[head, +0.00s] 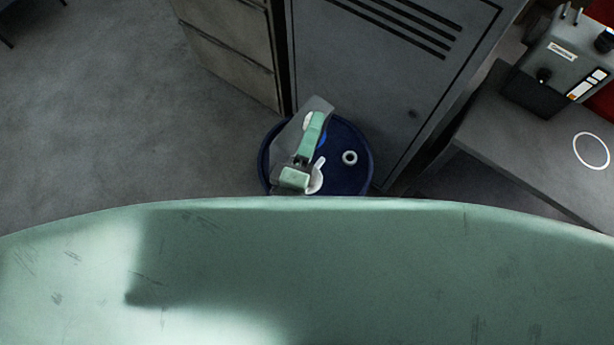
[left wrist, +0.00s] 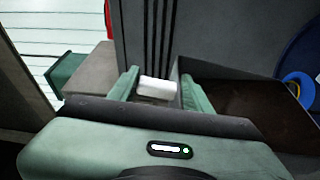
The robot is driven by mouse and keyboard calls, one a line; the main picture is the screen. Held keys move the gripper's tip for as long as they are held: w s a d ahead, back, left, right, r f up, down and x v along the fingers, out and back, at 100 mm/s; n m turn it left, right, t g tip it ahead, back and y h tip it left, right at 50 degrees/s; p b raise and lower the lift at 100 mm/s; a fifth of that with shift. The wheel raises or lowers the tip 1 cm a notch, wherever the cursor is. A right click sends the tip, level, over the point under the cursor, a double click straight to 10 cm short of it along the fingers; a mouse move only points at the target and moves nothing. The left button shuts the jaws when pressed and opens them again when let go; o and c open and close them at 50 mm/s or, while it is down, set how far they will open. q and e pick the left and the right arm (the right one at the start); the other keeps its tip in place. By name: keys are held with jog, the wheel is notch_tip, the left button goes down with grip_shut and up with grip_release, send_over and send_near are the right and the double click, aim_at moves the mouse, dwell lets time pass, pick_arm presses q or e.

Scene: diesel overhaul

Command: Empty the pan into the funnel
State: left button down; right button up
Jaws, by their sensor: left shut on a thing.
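My left gripper (head: 304,160) is over the blue drum in the head view, partly hidden by its own arm. In the left wrist view its two green fingers (left wrist: 160,92) are shut on a pale block, which seems to be the pan's handle. The grey pan (head: 287,143) is held above the drum. The wrist view shows its dark brown inside (left wrist: 240,108); I cannot tell how much it holds. A bright blue rounded rim, likely the funnel (left wrist: 303,86), is beside the pan. In the head view the funnel is mostly hidden by pan and arm. My right gripper is not in view.
The blue drum (head: 357,178) stands on the floor, with a white ring (head: 349,157) on its top. A grey locker (head: 385,85) is close behind it, and drawers (head: 235,45) are left of that. A dark workbench (head: 540,155) is at right.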

aim_at(295, 127)
pick_arm(q)
jog(key=shift+s+d+f+m, duration=0.1)
jog(key=shift+s+d+m, duration=0.35)
jog(key=shift+d, duration=0.2)
jog(key=shift+a, duration=0.1)
dwell(3.8)
jog(key=w+a+n+p, duration=0.1)
jog(key=a, duration=0.1)
jog(key=w+a+r+n+p, duration=0.1)
jog(key=w+a+p, duration=0.1)
jog(key=shift+n, duration=0.25)
jog(key=shift+w+a+f+g, duration=0.2)
jog(key=shift+w+a+g, duration=0.1)
jog(key=shift+a, duration=0.1)
